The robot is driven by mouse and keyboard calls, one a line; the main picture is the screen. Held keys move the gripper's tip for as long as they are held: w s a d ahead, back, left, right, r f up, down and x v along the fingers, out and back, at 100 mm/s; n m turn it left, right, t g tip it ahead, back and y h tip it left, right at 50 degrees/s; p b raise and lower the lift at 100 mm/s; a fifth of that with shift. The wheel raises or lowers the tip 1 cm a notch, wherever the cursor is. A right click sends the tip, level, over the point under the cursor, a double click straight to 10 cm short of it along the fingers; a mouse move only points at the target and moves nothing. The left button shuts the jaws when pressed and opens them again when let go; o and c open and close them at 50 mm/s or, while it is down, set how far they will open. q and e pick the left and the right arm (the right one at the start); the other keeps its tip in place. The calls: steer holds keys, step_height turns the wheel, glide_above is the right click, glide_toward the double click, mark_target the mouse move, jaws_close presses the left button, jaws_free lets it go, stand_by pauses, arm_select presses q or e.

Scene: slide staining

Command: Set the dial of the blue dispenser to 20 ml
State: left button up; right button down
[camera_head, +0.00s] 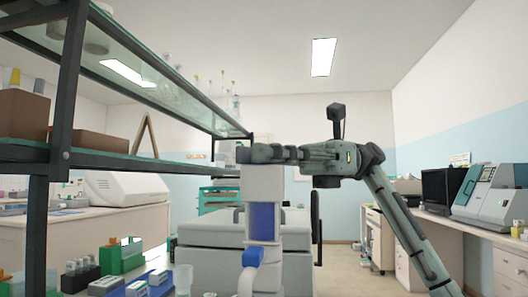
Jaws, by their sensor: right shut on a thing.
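The blue dispenser (262,185) stands upright near the middle of the head view, with a white body, a blue window and a blue-tipped white spout low in front. My right gripper (250,154) reaches in from the right, level, and is shut on the dispenser's top. Its fingers cover that top, so the dial and its markings cannot be made out. My left gripper is not in view.
A dark-framed glass shelf (105,160) with boxes runs along the left. Green and blue racks and dark bottles (82,268) stand at lower left. A large grey machine (205,262) is behind the dispenser. A monitor (438,186) and an analyser (490,192) stand on the right bench.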

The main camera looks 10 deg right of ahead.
stand_by(0.4)
steer(key=c, duration=1.2)
jaws_free()
steer(key=v, duration=1.2)
steer(key=shift+w, duration=0.1)
steer(key=shift+f, duration=0.1)
